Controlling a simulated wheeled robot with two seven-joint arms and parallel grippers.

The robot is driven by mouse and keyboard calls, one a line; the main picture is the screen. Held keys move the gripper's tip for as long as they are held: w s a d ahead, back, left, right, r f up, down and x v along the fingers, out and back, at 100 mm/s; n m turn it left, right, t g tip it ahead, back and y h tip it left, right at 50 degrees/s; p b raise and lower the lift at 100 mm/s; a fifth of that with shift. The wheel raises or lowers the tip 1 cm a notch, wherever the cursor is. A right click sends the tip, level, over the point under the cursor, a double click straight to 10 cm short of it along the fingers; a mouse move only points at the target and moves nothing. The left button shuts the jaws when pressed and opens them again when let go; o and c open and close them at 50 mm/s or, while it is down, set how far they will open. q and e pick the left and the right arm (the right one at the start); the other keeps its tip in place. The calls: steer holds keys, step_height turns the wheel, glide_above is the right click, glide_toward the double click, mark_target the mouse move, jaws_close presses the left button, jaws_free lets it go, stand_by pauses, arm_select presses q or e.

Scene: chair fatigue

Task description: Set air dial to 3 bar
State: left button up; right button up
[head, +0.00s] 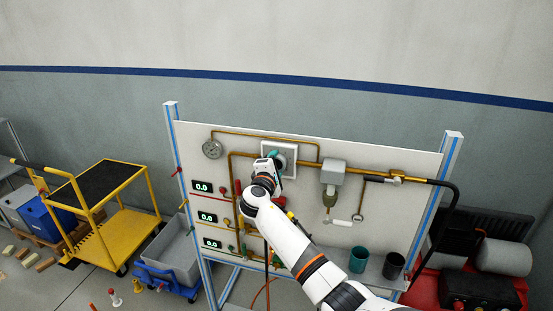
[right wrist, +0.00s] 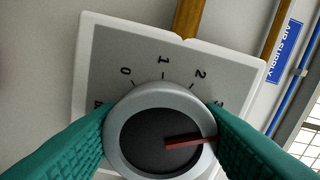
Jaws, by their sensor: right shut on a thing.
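The air dial is a round grey knob (right wrist: 135,140) with a dark face and a red pointer (right wrist: 185,141), on a square white-rimmed plate. Its scale shows 0, 1, 2 and part of a 3 in the right wrist view. The pointer points right, toward my finger and below the 3; the scale there is hidden. My right gripper (right wrist: 160,118) is shut on the knob, one green finger on each side. In the head view my right gripper (head: 275,164) covers much of the dial plate (head: 292,147). My left gripper is not in view.
The panel (head: 390,165) carries a round gauge (head: 212,149), brass pipes and several displays reading 0.0 (head: 203,187). A filter unit (head: 332,172) is right of the dial. A teal cup (head: 358,260) and a dark cup (head: 393,266) stand on the lower shelf. A yellow cart (head: 115,235) stands left.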

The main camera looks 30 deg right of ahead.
steer(key=shift+n+p, duration=0.3)
steer(key=shift+n, duration=0.3)
steer(key=shift+f, duration=0.1)
steer(key=o, duration=1)
steer(key=shift+a, duration=0.1)
steer(key=b+v, duration=0.3)
steer(key=v, duration=0.9)
steer(key=shift+b, duration=0.4)
